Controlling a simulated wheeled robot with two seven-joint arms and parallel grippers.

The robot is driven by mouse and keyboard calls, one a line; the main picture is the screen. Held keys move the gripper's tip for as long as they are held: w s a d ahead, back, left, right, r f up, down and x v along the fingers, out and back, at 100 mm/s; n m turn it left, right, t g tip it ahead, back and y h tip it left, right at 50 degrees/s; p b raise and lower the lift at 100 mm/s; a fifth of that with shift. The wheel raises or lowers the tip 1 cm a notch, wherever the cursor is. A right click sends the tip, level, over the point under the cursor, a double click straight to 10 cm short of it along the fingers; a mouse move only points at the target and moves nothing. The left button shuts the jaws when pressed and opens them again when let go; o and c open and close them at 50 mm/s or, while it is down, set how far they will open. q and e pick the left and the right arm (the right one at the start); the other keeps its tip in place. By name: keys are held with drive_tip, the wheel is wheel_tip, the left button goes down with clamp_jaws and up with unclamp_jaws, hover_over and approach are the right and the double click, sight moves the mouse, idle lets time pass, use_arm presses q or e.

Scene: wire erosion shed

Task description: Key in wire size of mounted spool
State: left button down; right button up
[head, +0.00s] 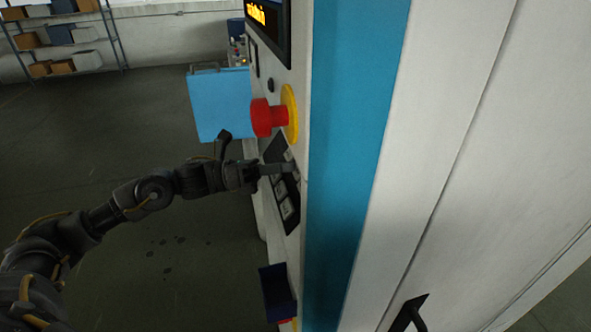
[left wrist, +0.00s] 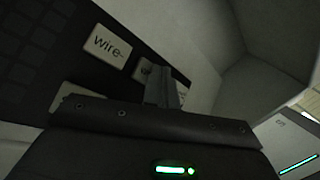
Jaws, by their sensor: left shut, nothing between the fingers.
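A dark keypad (head: 289,212) with pale keys sits on the side of the machine, seen at a steep angle in the head view. My left gripper (head: 290,168) is shut and empty, with its fingertips at the keypad's upper part; whether they touch a key I cannot tell. In the left wrist view, a pale key marked "wire" (left wrist: 108,45) shows up and left of the shut fingers (left wrist: 160,72). The fingers partly cover another pale key behind them. A display (head: 262,16) with orange characters, too oblique to read, is above the keypad. No spool is visible.
A red mushroom button (head: 264,118) on a yellow ring (head: 290,114) juts out just above my left gripper. A blue panel (head: 218,105) stands beyond. A dark blue bin (head: 276,292) hangs below the keypad. Shelves with boxes (head: 60,67) stand far back; the floor to the left is clear.

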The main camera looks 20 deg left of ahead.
idle(0.4)
use_arm(q)
drive_tip(key=shift+s+a+r, duration=0.4)
drive_tip(key=shift+a+r, duration=0.05)
drive_tip(key=shift+a, duration=0.05)
drive_tip(key=shift+s+a+r+b, duration=0.3)
drive_tip(key=shift+s+a+r, duration=0.3)
drive_tip(key=shift+a+r, duration=0.2)
drive_tip(key=shift+s+a+r+b, duration=0.25)
drive_tip(key=shift+s+a+r, duration=0.4)
drive_tip(key=shift+a, duration=0.15)
idle(1.6)
